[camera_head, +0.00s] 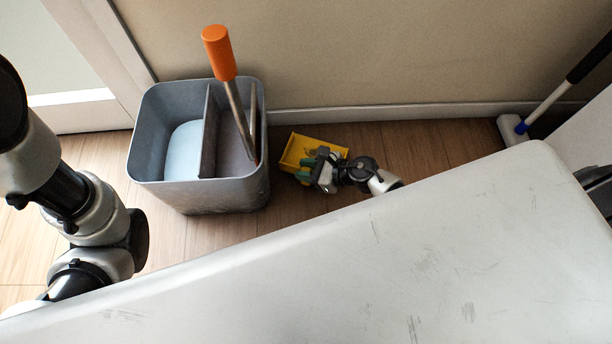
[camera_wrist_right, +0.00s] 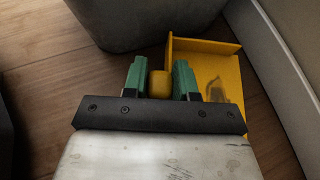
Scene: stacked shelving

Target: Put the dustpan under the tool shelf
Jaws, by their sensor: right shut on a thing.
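The yellow dustpan (camera_head: 297,150) lies on or just above the floor beside the bucket in the head view. In the right wrist view its pan (camera_wrist_right: 226,75) extends to the right of my fingers. My right gripper (camera_head: 312,166) reaches to it from the right. Its green fingers (camera_wrist_right: 160,75) are shut on the dustpan's yellow handle. My left arm stands at the left of the head view, with its gripper out of sight. I cannot identify the tool shelf in these views.
A grey two-part bucket (camera_head: 197,185) holding an orange-handled tool (camera_head: 217,52) stands close left of the dustpan. A white-headed mop or brush (camera_head: 512,130) stands far right. The wall baseboard (camera_head: 400,112) runs behind. A large pale scratched surface, possibly mine, hides the near floor.

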